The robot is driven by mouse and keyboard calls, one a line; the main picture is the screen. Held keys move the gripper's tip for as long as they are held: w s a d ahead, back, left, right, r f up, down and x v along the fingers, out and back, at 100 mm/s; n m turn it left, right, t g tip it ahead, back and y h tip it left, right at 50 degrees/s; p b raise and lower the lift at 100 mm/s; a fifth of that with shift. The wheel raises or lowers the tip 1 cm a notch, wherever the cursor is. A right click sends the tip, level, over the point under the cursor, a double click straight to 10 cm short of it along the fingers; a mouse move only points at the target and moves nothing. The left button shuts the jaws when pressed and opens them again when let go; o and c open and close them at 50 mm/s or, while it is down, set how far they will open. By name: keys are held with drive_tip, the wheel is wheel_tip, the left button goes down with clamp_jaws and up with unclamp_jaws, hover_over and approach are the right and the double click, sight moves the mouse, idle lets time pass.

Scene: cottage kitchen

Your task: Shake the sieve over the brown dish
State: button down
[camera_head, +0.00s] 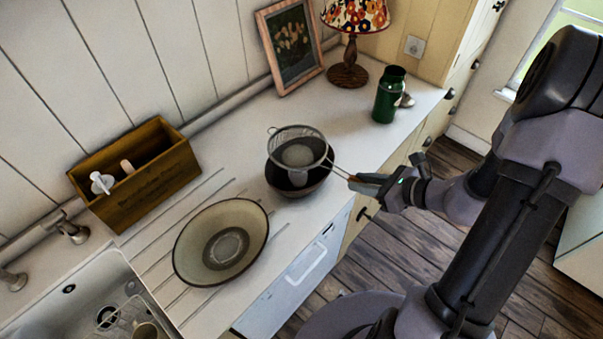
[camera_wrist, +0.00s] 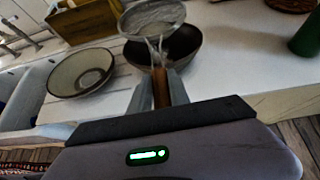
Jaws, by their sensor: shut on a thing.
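The sieve (camera_head: 298,135) is a round wire-mesh strainer with a pale heap visible in its bowl. It is over the brown dish (camera_head: 292,192), a dark brown round bowl on the counter. Pale material shows below the mesh, between the sieve and the dish. In the wrist view the sieve (camera_wrist: 152,18) is above and slightly left of the dish (camera_wrist: 183,48), with whitish streaks beneath it. My gripper (camera_head: 383,188) is shut on the sieve's handle, off the counter's front edge. The brown handle (camera_wrist: 160,88) shows between the fingers (camera_wrist: 160,92).
A wide pale dish (camera_head: 193,250) sits on the drainboard left of the brown dish. A wooden box (camera_head: 150,185), a sink (camera_head: 75,300), a green jar (camera_head: 389,95), a lamp (camera_head: 348,75) and a framed picture (camera_head: 290,45) stand around. Counter between bowl and jar is clear.

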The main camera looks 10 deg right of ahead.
drive_tip(key=shift+a, duration=0.1)
idle(0.3)
drive_tip(key=shift+s+r, duration=0.1)
drive_tip(key=shift+r, duration=0.05)
wheel_tip(320, 180, up, 6)
drive_tip(key=p, duration=0.4)
